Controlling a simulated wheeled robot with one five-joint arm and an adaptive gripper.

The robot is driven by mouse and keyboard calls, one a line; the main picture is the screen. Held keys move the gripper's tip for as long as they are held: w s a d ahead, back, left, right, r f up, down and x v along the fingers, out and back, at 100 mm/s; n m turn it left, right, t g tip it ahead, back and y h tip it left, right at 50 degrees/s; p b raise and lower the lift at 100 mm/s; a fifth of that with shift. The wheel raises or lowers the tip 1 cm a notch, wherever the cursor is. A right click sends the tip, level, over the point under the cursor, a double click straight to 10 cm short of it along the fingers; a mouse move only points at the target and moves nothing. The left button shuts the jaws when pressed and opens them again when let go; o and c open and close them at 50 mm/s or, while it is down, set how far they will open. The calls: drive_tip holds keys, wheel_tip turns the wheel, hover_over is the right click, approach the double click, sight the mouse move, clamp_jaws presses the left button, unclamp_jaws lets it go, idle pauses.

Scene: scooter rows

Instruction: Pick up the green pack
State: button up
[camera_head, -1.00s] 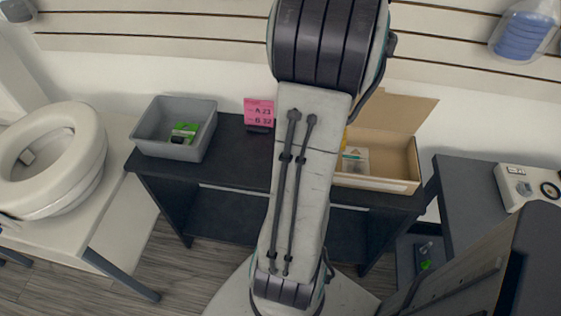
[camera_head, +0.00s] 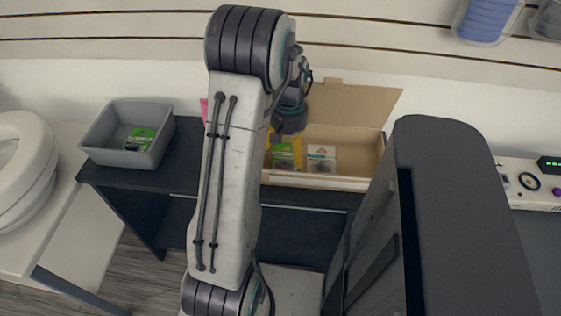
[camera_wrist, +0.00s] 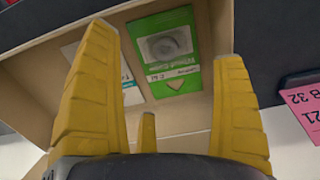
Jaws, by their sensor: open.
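A green pack (camera_wrist: 170,55) with a pale window and white lettering lies in the open cardboard box (camera_head: 350,184). In the wrist view it shows between and beyond my yellow fingers. In the head view the green pack (camera_head: 284,158) is partly covered by my gripper (camera_head: 290,150). My gripper (camera_wrist: 165,85) is open, its fingers apart with nothing between them, above the box. A white pack (camera_head: 321,157) lies beside the green pack in the box. It also shows in the wrist view (camera_wrist: 130,88), partly behind a finger.
A grey bin (camera_head: 101,150) on the dark table (camera_head: 190,158) holds another green item (camera_head: 139,138). A pink sign (camera_wrist: 306,105) stands beside the box. A tall dark panel (camera_head: 450,200) rises at the right. A white ring-shaped object (camera_head: 20,165) is at the left.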

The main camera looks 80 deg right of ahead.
sight(289, 160)
drive_tip(key=shift+s+f, duration=0.2)
drive_tip(key=shift+f, duration=3.05)
drive_tip(key=shift+c, duration=0.4)
drive_tip(key=c, duration=1.5)
